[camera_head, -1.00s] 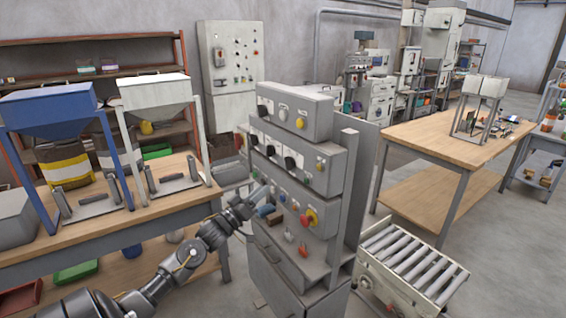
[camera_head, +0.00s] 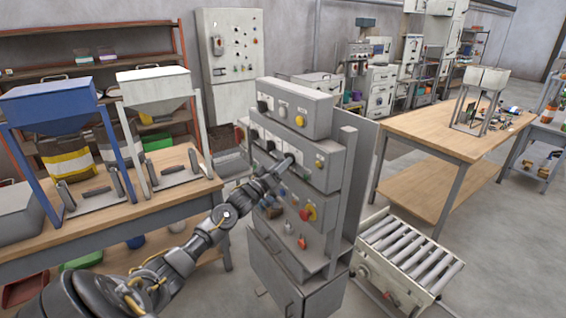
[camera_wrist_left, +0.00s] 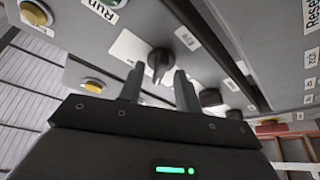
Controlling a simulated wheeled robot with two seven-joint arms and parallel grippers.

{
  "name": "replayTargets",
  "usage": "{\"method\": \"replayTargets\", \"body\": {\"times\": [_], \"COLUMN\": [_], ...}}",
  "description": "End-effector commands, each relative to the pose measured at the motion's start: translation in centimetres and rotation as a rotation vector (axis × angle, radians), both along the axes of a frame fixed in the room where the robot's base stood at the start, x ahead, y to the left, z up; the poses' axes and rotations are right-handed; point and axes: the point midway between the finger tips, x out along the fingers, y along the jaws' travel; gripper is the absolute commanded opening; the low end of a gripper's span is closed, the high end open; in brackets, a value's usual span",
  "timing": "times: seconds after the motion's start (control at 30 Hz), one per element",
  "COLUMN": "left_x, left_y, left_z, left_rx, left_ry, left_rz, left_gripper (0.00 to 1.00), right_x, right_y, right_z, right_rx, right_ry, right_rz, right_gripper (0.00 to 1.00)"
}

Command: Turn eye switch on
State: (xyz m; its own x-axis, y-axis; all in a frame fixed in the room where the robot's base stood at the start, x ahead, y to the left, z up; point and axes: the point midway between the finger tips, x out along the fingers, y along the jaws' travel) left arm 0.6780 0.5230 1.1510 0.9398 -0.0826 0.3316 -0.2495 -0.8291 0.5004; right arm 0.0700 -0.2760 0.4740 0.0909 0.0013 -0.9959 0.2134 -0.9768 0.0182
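The control panel (camera_head: 300,150) is a grey stepped cabinet with rows of knobs and buttons. In the left wrist view, a black rotary switch (camera_wrist_left: 159,62) sits beside a small white label that seems to read "Eye". My left gripper (camera_head: 289,161) is at the panel's middle row and hides the switch behind it in the head view. In the left wrist view, my left gripper (camera_wrist_left: 158,76) is open, with one finger on each side of the switch. I cannot tell whether the fingers touch it. My right gripper is not in view.
A yellow button (camera_wrist_left: 93,86) and another black knob (camera_wrist_left: 210,97) flank the switch. A roller conveyor (camera_head: 405,255) stands to the right. A workbench with hoppers (camera_head: 150,85) stands left.

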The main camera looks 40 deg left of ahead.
Motion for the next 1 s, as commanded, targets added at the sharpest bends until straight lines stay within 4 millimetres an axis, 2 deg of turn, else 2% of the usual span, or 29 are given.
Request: {"method": "replayTargets", "body": {"times": [0.3,0.57,0.83,1.0], "left_x": [0.3,0.3,0.3,0.3], "left_y": [-0.1,-0.1,-0.1,0.0], "left_z": [0.0,0.0,-0.1,-0.3], "left_rx": [0.000,0.000,0.010,0.058], "left_ry": [0.001,0.001,-0.002,-0.016], "left_rz": [-0.001,-0.001,-0.001,-0.002], "left_gripper": [0.34,0.01,0.00,0.00], "right_x": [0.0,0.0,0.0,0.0], "right_y": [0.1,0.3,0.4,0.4], "right_z": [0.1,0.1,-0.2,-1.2], "right_rx": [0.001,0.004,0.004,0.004], "right_ry": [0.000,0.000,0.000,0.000], "right_rz": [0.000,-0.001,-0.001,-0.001], "right_gripper": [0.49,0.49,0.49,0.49]}}
